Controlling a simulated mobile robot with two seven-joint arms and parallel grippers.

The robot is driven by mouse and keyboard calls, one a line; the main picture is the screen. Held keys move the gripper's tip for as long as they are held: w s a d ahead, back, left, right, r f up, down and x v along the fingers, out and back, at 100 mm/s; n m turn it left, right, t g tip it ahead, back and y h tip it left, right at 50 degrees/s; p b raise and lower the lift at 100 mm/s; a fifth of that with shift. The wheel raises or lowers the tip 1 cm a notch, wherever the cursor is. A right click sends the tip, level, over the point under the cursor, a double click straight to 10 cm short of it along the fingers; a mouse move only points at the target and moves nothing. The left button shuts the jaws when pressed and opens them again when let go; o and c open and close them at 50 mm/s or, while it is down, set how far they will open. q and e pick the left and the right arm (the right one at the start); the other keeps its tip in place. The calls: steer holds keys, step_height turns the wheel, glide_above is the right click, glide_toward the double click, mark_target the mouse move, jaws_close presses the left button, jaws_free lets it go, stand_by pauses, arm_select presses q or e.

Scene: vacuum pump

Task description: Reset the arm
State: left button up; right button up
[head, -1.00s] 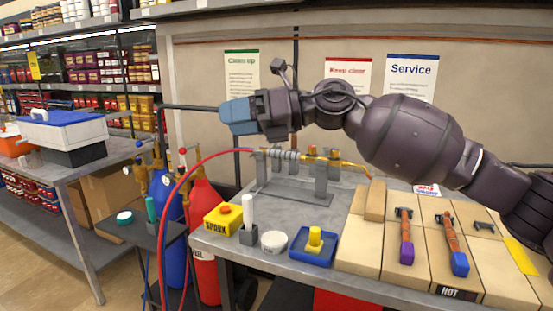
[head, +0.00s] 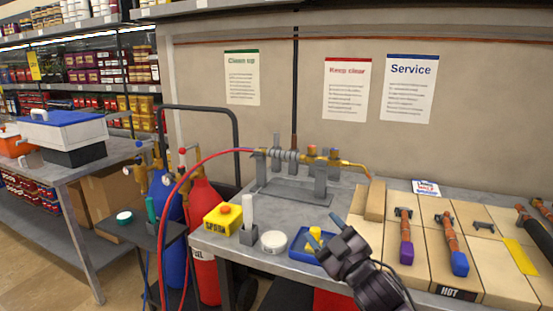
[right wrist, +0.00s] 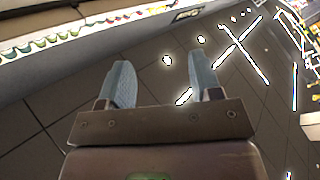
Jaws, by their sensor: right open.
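My right gripper (head: 345,248) shows as a dark body at the bottom centre of the head view, in front of the bench edge and partly over the blue tray (head: 300,254). My left gripper is not in view.
The metal bench (head: 225,246) holds a brass manifold (head: 290,160), a yellow spark box (head: 222,219), a white puck (head: 273,242) and two torch-like tools (head: 405,240) on wooden boards. Gas cylinders (head: 204,240) and a red hose stand left.

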steer(key=s+d+f+m+g+h, duration=0.1)
steer(key=s+d+f+m+h, duration=0.15)
steer(key=f, duration=0.35)
steer(key=s+d+f+m+h, duration=0.2)
steer(key=s+d+f+m, duration=0.1)
steer(key=d+f, duration=0.15)
steer(key=s+d+f+m+g+h, duration=0.2)
steer(key=s+d+f, duration=0.3)
steer(key=s+f, duration=0.6)
steer(key=s+d+f+m+g+h, duration=0.3)
steer(key=s+d+f+m+g, duration=0.1)
steer(key=s+f, duration=0.8)
steer(key=s+d, duration=0.1)
steer(key=s, duration=0.2)
steer(key=shift+s+f, duration=0.2)
steer(key=shift+s, duration=0.1)
